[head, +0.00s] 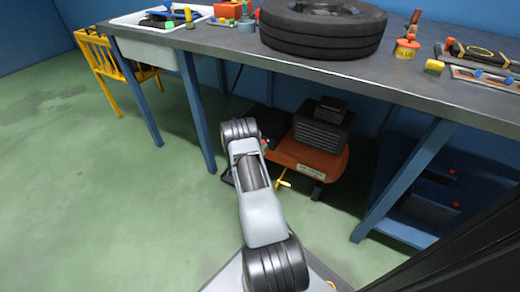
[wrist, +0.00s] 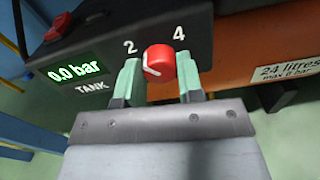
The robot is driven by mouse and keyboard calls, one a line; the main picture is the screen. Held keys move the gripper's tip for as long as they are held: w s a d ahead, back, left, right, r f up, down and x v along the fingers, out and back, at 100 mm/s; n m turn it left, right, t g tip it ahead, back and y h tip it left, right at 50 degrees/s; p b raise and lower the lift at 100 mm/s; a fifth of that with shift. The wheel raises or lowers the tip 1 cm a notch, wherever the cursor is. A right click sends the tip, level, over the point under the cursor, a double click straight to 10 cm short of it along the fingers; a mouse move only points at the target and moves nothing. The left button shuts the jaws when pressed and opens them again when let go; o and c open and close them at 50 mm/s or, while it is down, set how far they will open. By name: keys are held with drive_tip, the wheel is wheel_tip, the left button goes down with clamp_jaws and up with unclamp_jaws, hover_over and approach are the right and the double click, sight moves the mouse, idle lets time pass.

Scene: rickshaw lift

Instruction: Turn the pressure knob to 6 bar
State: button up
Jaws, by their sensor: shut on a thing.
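The red pressure knob (wrist: 160,60) is on a dark panel of the compressor, with the numbers 2 and 4 printed above it on either side. A white mark shows on its lower left face. My gripper (wrist: 160,76) is shut on the knob, one pale green finger at each side. A green display (wrist: 75,72) left of the knob reads 0.0 bar, above the word TANK. No 6 is visible in the wrist view. In the head view the orange compressor (head: 328,166) stands under the workbench; my arm hides the knob and gripper there.
The workbench (head: 225,48) carries a tyre (head: 322,26), a sink (head: 140,22) and several small items. Its blue legs (head: 197,110) stand near my arm. A yellow chair (head: 105,70) is at the left. The green floor at the left is clear.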

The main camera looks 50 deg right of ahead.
drive_tip(key=shift+m+b, duration=3.35)
drive_tip(key=shift+m, duration=13.95)
drive_tip(key=o, duration=0.9)
